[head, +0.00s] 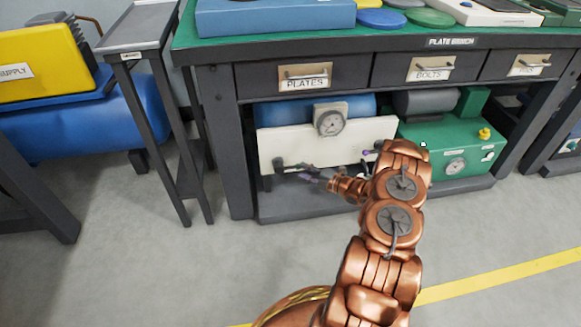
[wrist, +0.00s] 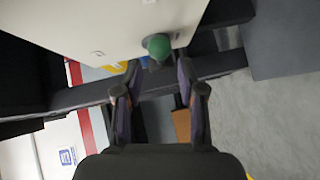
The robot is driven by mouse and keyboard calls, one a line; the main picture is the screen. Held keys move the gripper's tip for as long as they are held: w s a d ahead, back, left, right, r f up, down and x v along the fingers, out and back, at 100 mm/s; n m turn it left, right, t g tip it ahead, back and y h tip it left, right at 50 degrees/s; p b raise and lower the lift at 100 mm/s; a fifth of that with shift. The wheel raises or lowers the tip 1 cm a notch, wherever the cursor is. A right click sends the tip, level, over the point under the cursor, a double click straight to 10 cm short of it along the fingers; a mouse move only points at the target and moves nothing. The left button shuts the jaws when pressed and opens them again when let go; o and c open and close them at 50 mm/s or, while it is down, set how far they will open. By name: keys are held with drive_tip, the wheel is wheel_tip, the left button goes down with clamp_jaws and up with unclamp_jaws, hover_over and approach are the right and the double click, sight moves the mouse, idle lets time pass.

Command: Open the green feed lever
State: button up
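The green feed lever shows in the wrist view as a round green knob (wrist: 158,46) on the edge of a cream panel (wrist: 100,30). My gripper (wrist: 158,68) is open there, one finger to each side, with the knob just beyond and between the fingertips. I cannot tell whether either finger touches it. In the head view my gripper (head: 312,175) is at the lower edge of the cream unit (head: 285,145), under the bench. I cannot make out the green knob in that view.
The cream unit carries a round gauge (head: 330,122). A green machine (head: 470,152) with a yellow knob (head: 484,133) stands to its right. The drawer bench (head: 400,42) is above. A grey side stand (head: 150,45) and a blue tank (head: 75,130) are left. The floor in front is clear.

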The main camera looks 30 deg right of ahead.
sight(293, 167)
drive_tip(key=b+x, duration=0.1)
drive_tip(key=x, duration=0.5)
drive_tip(key=shift+a, duration=0.2)
drive_tip(key=shift+s, duration=0.1)
clamp_jaws()
drive_tip(key=shift+d, duration=0.15)
